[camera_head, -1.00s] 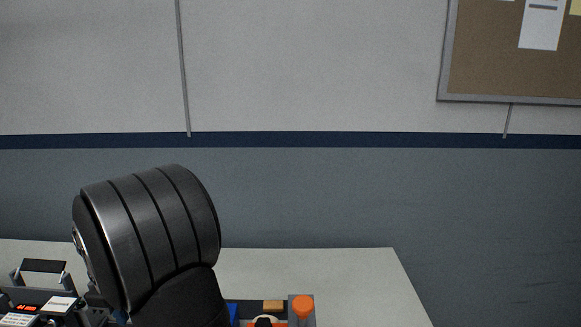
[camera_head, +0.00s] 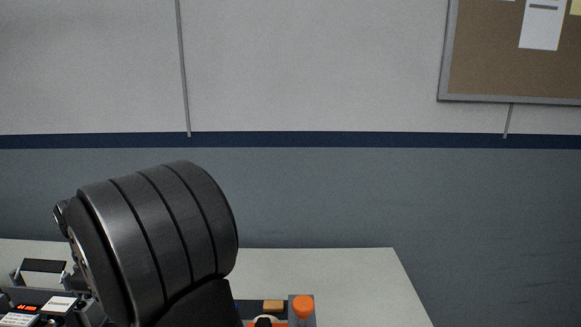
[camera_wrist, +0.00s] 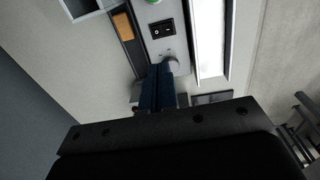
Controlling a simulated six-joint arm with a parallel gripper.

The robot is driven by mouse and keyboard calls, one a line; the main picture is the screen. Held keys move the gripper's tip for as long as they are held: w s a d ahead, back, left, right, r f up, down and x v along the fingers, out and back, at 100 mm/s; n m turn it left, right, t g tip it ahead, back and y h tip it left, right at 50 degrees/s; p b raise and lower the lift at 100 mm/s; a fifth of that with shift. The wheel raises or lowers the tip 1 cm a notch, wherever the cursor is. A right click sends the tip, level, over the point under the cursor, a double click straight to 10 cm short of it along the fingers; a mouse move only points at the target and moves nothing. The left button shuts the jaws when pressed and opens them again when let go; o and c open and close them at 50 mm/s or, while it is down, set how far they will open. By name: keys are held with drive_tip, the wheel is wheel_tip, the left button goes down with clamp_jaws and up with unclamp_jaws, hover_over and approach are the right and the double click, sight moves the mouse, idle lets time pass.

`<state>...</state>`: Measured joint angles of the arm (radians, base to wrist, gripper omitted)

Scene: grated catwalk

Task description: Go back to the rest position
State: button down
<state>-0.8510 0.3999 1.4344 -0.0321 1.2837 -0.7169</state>
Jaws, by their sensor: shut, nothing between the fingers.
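My gripper (camera_wrist: 158,84) shows in the wrist view as two dark blue fingers, pressed together with nothing between them. Beyond the fingertips is a light grey panel (camera_wrist: 152,38) with a black switch, a round grey knob and a green button. The fingertips overlap the panel near the knob in the picture; I cannot tell how far apart they are. In the head view my large black arm link fills the lower left, and the gripper does not show.
On the pale table (camera_head: 340,275) are a device with a red display (camera_head: 25,307) at lower left, and a tan block (camera_head: 273,306) and an orange knob (camera_head: 303,306) at the bottom. The table's right part is clear. A corkboard (camera_head: 500,75) hangs on the wall.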

drive_tip(key=s+r+t, duration=0.1)
drive_tip(key=s+r, duration=0.2)
drive_tip(key=r, duration=0.7)
drive_tip(key=shift+s+d, duration=0.15)
drive_tip(key=shift+d, duration=0.05)
drive_tip(key=shift+f, duration=0.15)
drive_tip(key=shift+g, duration=0.7)
drive_tip(key=w+f, duration=0.1)
drive_tip(key=f, duration=0.5)
drive_tip(key=w+f, duration=0.2)
drive_tip(key=f, duration=0.5)
drive_tip(key=w+f, duration=0.1)
drive_tip(key=f, duration=0.5)
drive_tip(key=shift+w+f, duration=0.25)
drive_tip(key=shift+f, duration=0.15)
drive_tip(key=shift+r, duration=0.1)
